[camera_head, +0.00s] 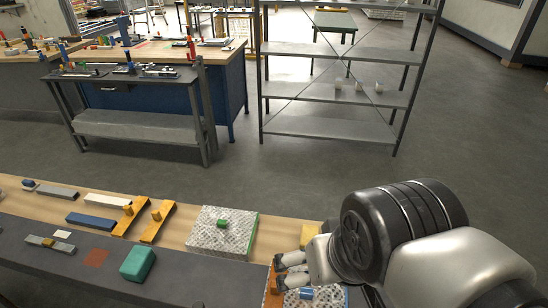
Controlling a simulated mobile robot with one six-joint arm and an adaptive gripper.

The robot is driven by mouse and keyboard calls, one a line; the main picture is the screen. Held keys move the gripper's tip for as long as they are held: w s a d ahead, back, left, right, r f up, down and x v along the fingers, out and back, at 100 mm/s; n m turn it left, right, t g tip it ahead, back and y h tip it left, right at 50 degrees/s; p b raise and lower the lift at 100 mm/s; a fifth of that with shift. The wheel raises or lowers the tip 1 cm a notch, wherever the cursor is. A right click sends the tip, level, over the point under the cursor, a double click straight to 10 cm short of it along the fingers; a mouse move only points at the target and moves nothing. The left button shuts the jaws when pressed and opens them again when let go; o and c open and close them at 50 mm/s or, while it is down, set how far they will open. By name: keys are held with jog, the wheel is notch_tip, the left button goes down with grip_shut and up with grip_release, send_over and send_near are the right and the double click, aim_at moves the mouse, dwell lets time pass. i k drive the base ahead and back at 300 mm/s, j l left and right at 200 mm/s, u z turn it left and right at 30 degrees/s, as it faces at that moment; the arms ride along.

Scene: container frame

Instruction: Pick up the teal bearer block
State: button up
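The teal bearer block (137,263) lies on the dark grey front strip of the near bench, left of centre. It is a chunky block with a sloped or bevelled look, and nothing touches its top. My gripper (279,273) is well to the right of it, over the right part of the bench. Its two fingers point left and look apart, with no object seen between them. The block is fully visible and clear of my gripper.
Left of the teal block are a reddish-brown square (96,258), a grey bar (48,244) and a blue bar (91,222). Orange bars (158,222) lie behind it. An orange piece (272,288) is near my fingers.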

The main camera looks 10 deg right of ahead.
aim_at(138, 264)
jog(key=u, duration=1.3)
jog(key=i+j+z, duration=0.35)
jog(key=j, duration=0.25)
jog(key=i+j+z, duration=0.4)
jog(key=j, duration=0.35)
jog(key=i+j+z, duration=0.2)
jog(key=j, duration=0.2)
